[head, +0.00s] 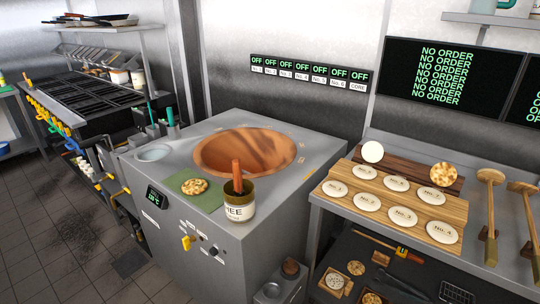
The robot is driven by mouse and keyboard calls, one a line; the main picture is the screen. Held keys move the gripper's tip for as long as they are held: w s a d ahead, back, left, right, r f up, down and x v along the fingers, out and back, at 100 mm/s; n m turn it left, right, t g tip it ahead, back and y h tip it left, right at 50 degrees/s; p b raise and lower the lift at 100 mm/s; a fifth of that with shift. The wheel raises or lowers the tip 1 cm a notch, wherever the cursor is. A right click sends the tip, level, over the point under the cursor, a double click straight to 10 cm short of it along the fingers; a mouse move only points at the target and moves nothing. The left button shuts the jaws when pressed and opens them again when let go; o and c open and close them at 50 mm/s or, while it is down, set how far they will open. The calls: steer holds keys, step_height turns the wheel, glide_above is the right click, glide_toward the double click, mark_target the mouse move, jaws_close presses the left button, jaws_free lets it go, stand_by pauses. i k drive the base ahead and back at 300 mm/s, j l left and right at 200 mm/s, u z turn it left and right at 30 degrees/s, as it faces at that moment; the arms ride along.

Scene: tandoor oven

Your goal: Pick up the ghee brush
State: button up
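The ghee brush (237,172) stands nearly upright in a jar (240,212) whose label ends in "EE". Only its reddish-brown handle shows above the rim; its lower end is hidden inside the jar. The jar stands at the front edge of the tandoor's grey top. My gripper is not in view.
The tandoor's round clay mouth (245,152) opens just behind the jar. A green mat (187,198) with a flatbread (194,186) lies to the jar's left. Wooden boards (450,205) with numbered discs are on the right counter. A black grill (90,95) stands at left.

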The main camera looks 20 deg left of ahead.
mark_target(238, 191)
steer(key=u, duration=1.3)
